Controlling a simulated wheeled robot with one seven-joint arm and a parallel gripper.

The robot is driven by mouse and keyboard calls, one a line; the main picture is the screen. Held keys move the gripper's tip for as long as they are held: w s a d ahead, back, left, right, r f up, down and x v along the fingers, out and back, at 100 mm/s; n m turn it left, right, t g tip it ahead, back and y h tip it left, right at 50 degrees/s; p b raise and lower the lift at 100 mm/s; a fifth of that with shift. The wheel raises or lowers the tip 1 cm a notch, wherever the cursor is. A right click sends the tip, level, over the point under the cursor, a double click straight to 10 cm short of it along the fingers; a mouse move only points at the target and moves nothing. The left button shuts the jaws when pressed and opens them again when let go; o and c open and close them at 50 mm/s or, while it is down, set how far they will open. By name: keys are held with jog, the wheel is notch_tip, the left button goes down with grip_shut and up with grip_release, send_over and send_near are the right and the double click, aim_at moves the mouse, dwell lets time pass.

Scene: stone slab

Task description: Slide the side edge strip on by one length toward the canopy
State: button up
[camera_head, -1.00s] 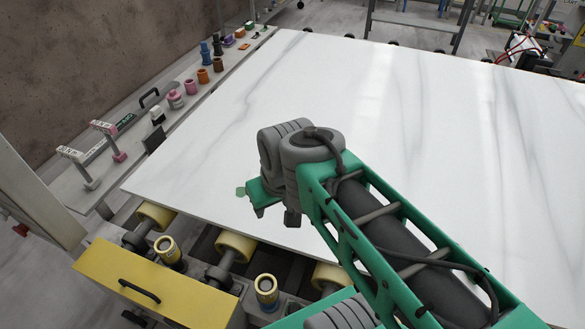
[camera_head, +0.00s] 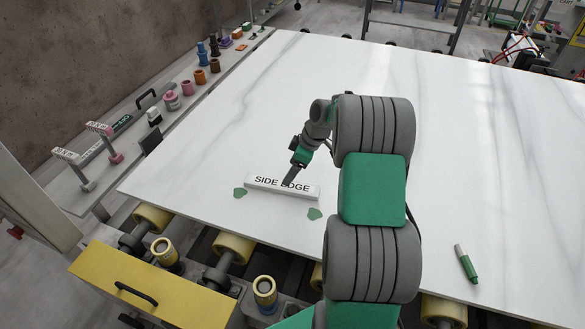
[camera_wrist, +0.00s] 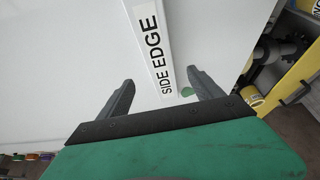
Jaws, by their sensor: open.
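The side edge strip (camera_head: 264,184) is a white bar with black "SIDE EDGE" lettering, lying on the white marble slab (camera_head: 220,130) near its front left edge. It also shows in the wrist view (camera_wrist: 155,45). My gripper (camera_head: 290,180) is at the strip from behind, hiding part of the lettering. In the wrist view my gripper (camera_wrist: 160,76) is open, its two fingers on either side of the strip with gaps. I cannot tell how far down the fingertips reach. I cannot make out a canopy.
Green patches lie on the slab by the strip, one at left (camera_head: 240,192) and one at right (camera_head: 314,213). A green and white marker (camera_head: 466,264) lies at right. Yellow rollers (camera_head: 232,248) and a yellow drawer (camera_head: 140,285) are in front. A shelf with small items runs along the left.

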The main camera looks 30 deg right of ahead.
aim_at(282, 186)
jog(key=p+x, duration=0.1)
jog(key=x, duration=0.6)
jog(key=shift+a+f, duration=0.1)
jog(key=shift+f, duration=0.25)
jog(key=shift+c, duration=0.4)
grip_shut()
